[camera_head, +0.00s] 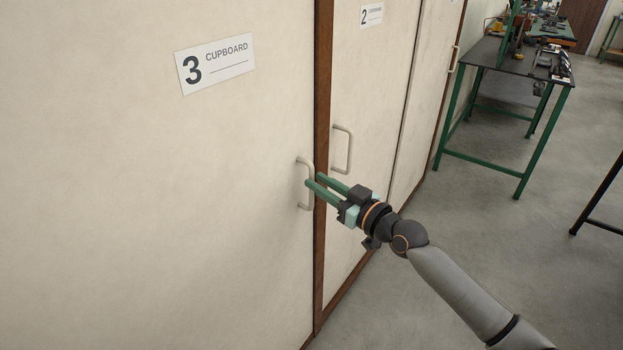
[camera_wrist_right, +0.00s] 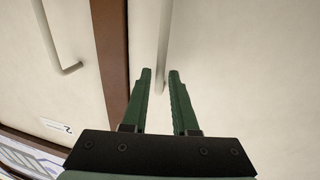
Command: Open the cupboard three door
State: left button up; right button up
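The cupboard three door (camera_head: 150,200) is a large cream panel on the left, marked by a "3 CUPBOARD" label (camera_head: 215,63). It looks closed against the brown frame post. Its pale bar handle (camera_head: 306,168) is upright near the door's right edge. My right gripper (camera_head: 315,181) is at this handle, with its green fingers on either side of the bar. In the right wrist view the handle (camera_wrist_right: 166,40) runs down between the fingertips (camera_wrist_right: 160,72), nearer one finger, with a gap visible. My left gripper is not in view.
The cupboard two door (camera_head: 375,100), with its own bar handle (camera_head: 342,150), is just right of the brown post (camera_head: 322,120). A green-legged workbench (camera_head: 500,60) stands further back. The grey floor (camera_head: 470,230) in front of the cupboards is clear.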

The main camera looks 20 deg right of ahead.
jog(key=shift+x, duration=1.6)
grip_shut()
